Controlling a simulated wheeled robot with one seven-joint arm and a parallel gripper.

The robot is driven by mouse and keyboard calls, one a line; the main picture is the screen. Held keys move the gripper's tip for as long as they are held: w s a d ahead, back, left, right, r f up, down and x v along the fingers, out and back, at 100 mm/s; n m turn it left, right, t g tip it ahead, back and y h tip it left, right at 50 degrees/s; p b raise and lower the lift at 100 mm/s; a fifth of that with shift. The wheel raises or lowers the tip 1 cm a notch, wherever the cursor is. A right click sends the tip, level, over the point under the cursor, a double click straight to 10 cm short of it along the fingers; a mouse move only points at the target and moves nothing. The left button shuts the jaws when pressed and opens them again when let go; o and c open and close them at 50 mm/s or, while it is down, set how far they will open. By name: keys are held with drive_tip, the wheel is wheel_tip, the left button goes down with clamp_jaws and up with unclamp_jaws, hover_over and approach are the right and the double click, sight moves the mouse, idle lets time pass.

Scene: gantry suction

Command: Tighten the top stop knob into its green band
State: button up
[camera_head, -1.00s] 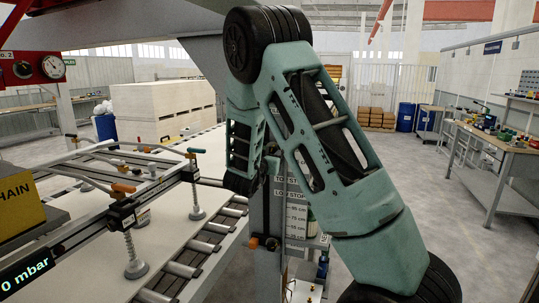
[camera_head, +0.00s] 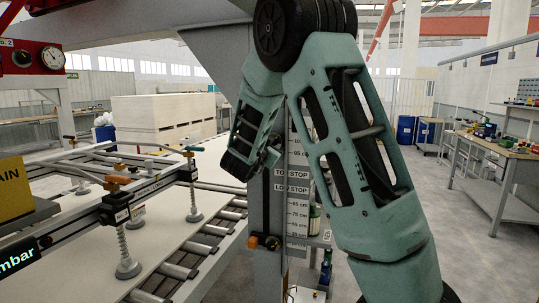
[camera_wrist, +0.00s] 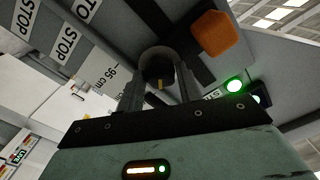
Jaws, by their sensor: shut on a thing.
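The dark round top stop knob (camera_wrist: 158,62) sits between my gripper's fingers in the wrist view, with a small yellow-orange mark below it. My gripper (camera_wrist: 160,75) is shut on it, one finger on each side. In the head view my gripper (camera_head: 268,158) is at the post, just left of the TOP STOP label (camera_head: 290,173); there the knob is hidden by my arm. I cannot make out the green band or where the mark points relative to it. A bright green light (camera_wrist: 235,85) glows right of the fingers in the wrist view.
An orange block (camera_wrist: 215,33) is close to the upper right of the knob. The low stop (camera_head: 270,242), with an orange part, is lower on the post. The suction frame (camera_head: 120,205) and roller conveyor (camera_head: 205,240) lie to the left.

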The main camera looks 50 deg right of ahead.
idle(0.3)
drive_tip(key=o, duration=1)
drive_tip(key=shift+a, duration=0.15)
drive_tip(key=b+v, duration=0.3)
drive_tip(key=v, duration=1.4)
drive_tip(key=shift+s+a+b, duration=0.1)
drive_tip(key=shift+b, duration=0.3)
